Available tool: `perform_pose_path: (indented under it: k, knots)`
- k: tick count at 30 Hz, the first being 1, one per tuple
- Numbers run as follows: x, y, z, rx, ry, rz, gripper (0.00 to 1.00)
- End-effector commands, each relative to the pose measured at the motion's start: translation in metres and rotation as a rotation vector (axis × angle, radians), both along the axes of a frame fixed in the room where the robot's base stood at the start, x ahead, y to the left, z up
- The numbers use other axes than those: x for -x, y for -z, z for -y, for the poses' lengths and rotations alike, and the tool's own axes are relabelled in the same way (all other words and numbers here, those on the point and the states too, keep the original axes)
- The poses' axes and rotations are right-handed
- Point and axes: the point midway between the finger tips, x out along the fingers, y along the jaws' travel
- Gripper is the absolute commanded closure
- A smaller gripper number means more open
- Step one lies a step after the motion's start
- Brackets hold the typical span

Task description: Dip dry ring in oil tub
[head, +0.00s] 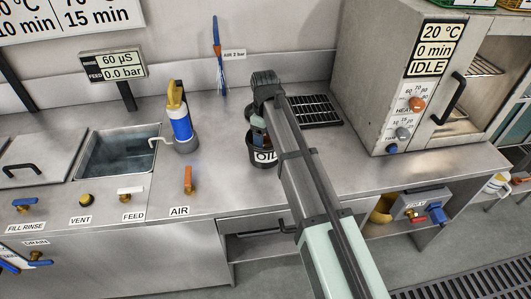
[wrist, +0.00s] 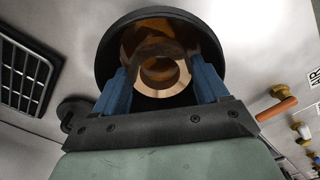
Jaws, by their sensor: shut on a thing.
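The oil tub is a round black tub marked "OIL" (head: 263,156) on the steel counter. In the wrist view its dark rim (wrist: 104,52) surrounds amber-brown oil (wrist: 195,32). My gripper (wrist: 163,82) has its blue fingers shut on a copper-coloured ring (wrist: 180,84), one finger on each side. The ring is within the tub's mouth; its near face is bright and its farther part looks dark amber. How deep it sits is unclear. In the head view my gripper (head: 259,130) points down into the tub, and my arm hides the ring.
A black grid rack (head: 312,110) lies right of the tub, beside a grey oven (head: 390,75). To the left stand a blue-and-yellow bottle device (head: 181,122), a water-filled sink (head: 118,155) and an orange air valve (head: 188,180).

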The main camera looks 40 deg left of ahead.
Motion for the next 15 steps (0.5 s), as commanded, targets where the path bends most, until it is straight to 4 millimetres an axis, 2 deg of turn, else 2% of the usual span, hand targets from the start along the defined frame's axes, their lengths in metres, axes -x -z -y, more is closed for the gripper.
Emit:
perform_pose_path:
  k: [15]
  knots:
    - [0.0,-0.025,0.0,-0.001,0.0,0.001,0.7]
